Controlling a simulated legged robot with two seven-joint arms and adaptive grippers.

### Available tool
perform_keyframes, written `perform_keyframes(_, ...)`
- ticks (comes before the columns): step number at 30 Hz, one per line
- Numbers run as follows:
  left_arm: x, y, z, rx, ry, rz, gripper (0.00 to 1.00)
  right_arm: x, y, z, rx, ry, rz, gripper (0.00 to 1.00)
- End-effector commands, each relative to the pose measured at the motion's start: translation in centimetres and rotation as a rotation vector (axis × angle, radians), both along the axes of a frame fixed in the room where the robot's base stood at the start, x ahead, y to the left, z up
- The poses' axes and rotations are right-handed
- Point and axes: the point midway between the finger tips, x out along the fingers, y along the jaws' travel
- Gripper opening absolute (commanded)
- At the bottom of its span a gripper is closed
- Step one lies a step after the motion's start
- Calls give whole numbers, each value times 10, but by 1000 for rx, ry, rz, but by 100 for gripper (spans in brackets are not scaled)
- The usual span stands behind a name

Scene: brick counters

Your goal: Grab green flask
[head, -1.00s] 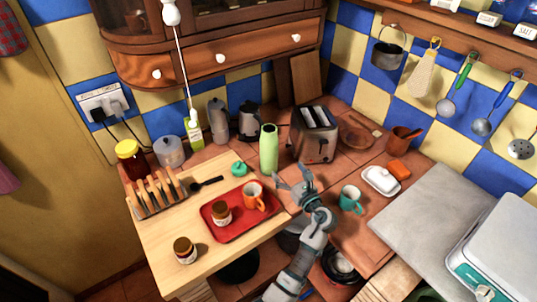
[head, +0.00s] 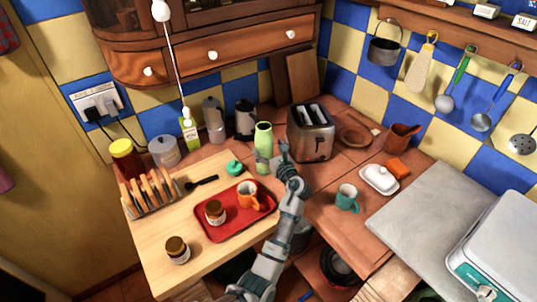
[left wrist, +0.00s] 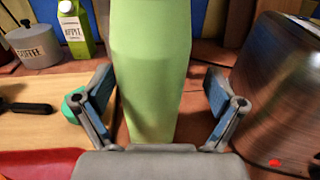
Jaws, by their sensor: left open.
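The green flask (head: 263,140) stands upright on the brick counter, left of the toaster. In the left wrist view the flask (left wrist: 150,70) fills the middle, very close. My left gripper (head: 268,160) is open at the flask's lower part, and its fingers hide some of it in the head view. In the left wrist view my left gripper (left wrist: 158,95) has one finger on each side of the flask, with gaps between fingers and flask. My right gripper is not in view.
The metal toaster (head: 311,132) stands close to the right of the flask. A red tray (head: 236,228) with a jar and an orange mug lies to the left. A teal lid (head: 234,167) is just left of the flask. A teal mug (head: 347,197) stands to the right.

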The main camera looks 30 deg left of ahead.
Motion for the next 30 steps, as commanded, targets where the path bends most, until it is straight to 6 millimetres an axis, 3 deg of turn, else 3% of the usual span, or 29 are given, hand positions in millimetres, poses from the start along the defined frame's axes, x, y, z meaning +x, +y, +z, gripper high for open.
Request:
perform_keyframes(2,0,3,-1,-1,0,1,95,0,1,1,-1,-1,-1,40)
perform_keyframes(12,0,1,-2,-1,3,2,10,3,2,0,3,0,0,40)
perform_keyframes(13,0,1,0,1,0,2,6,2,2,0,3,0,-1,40)
perform_keyframes(23,0,-1,2,1,1,1,6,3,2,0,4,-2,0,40)
perform_keyframes(30,-1,2,17,1,-3,2,6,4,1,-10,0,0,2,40)
